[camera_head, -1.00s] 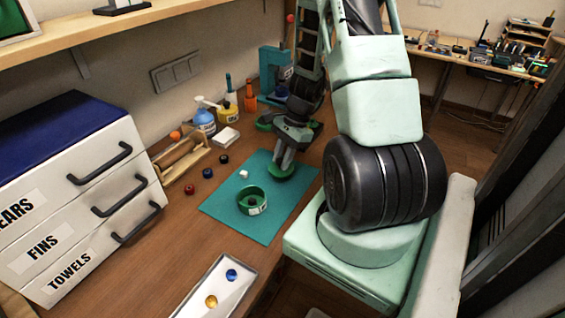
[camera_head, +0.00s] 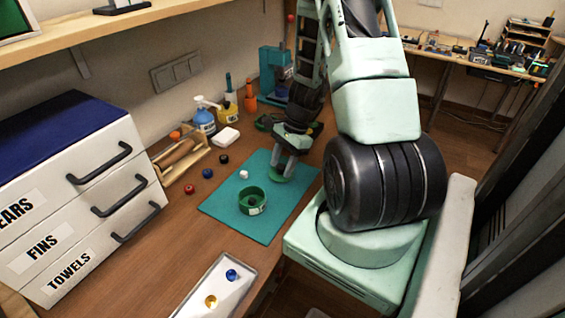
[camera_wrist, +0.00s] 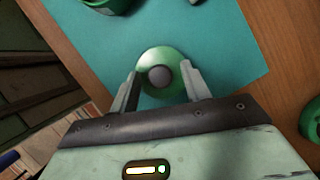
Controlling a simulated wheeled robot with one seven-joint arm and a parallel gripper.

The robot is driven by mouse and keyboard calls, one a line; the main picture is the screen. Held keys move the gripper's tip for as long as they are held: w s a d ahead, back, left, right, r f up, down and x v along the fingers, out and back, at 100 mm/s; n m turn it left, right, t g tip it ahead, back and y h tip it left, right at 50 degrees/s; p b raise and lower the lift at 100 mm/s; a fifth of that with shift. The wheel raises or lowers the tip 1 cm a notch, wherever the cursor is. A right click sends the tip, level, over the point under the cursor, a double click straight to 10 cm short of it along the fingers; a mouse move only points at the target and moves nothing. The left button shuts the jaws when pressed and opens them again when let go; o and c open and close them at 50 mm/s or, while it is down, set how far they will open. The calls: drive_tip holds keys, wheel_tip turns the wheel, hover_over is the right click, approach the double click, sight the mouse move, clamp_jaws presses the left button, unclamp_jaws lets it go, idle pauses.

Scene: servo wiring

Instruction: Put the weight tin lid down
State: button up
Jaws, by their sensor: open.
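The weight tin lid (camera_head: 279,178) is a green disc lying at the right part of the teal mat (camera_head: 235,221). The wrist view shows the lid (camera_wrist: 174,61) from above, with a grey round knob at its middle. My gripper (camera_head: 283,165) is over the lid. In the wrist view my gripper (camera_wrist: 161,78) is open, its two fingers on either side of the lid's near part, with gaps beside the knob. The open green weight tin (camera_head: 251,201) stands on the mat, left of the lid, with something dark inside; its edge shows in the wrist view (camera_wrist: 110,5).
A white tray (camera_head: 189,310) holds a blue and a yellow piece. Drawers (camera_head: 75,250) stand at the left.

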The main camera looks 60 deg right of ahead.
drive_tip(key=v, duration=1.2)
drive_tip(key=w+a+r+n+g+h, duration=0.1)
drive_tip(key=w+a+r+n, duration=0.15)
drive_tip(key=a+n, duration=0.75)
drive_tip(key=w+a+r+n+g, duration=0.1)
drive_tip(key=w+a+r+n, duration=0.2)
drive_tip(key=a, duration=1.2)
drive_tip(key=s+a+r+n+h, duration=0.2)
drive_tip(key=s+a+r+n, duration=0.1)
drive_tip(key=s+a+n, duration=1.2)
drive_tip(key=shift+a+r+n+t+h, duration=0.35)
drive_tip(key=shift+a+n, duration=0.35)
drive_tip(key=shift+a, duration=0.4)
